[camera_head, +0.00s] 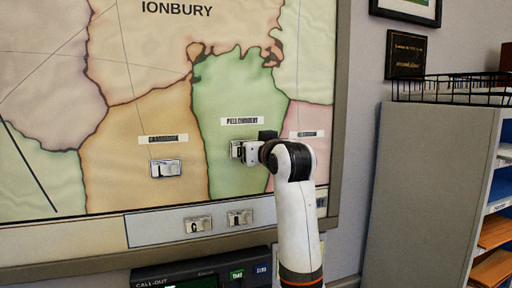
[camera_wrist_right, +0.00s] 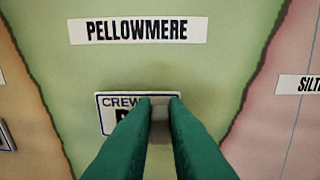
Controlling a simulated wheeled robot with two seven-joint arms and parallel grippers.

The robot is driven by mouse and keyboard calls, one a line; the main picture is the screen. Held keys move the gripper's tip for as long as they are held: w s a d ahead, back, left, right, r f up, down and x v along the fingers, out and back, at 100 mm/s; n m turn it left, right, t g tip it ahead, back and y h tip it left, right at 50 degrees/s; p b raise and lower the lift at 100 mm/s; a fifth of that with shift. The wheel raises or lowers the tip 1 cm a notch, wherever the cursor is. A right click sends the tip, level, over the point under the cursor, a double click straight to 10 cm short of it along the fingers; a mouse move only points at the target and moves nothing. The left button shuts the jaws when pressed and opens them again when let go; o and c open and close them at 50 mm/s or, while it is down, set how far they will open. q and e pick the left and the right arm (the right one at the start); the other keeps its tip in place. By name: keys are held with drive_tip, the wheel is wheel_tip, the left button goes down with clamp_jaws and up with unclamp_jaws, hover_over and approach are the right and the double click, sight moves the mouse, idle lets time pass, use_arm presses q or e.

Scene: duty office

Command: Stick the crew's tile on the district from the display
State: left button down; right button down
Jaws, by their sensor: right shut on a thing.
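The map board carries a green district (camera_head: 235,95) labelled PELLOWMERE in the right wrist view. My right gripper (camera_wrist_right: 160,102) is shut on a white crew tile (camera_wrist_right: 112,112); the tile also shows in the head view (camera_head: 236,149). It is below the PELLOWMERE label (camera_wrist_right: 138,30), within the green area. The tile's letter is mostly hidden by my fingers. Whether it touches the board is unclear. The call-out display (camera_head: 205,277) is cut off at the bottom and its district text is not readable. My left gripper is out of view.
Another tile (camera_head: 166,169) is on the orange district. Two tiles, one (camera_head: 198,225) and another (camera_head: 240,217), sit on the pale strip (camera_head: 150,229) under the map. A grey cabinet (camera_head: 430,190) with a wire basket (camera_head: 455,90) stands at the right.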

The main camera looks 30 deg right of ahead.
drive_tip(key=shift+w+d, duration=0.1)
drive_tip(key=shift+w, duration=0.3)
idle(0.3)
drive_tip(key=c, duration=1.4)
unclamp_jaws()
drive_tip(key=shift+s, duration=0.2)
drive_tip(key=shift+o, duration=0.2)
drive_tip(key=b+v, duration=0.5)
drive_tip(key=v, duration=0.7)
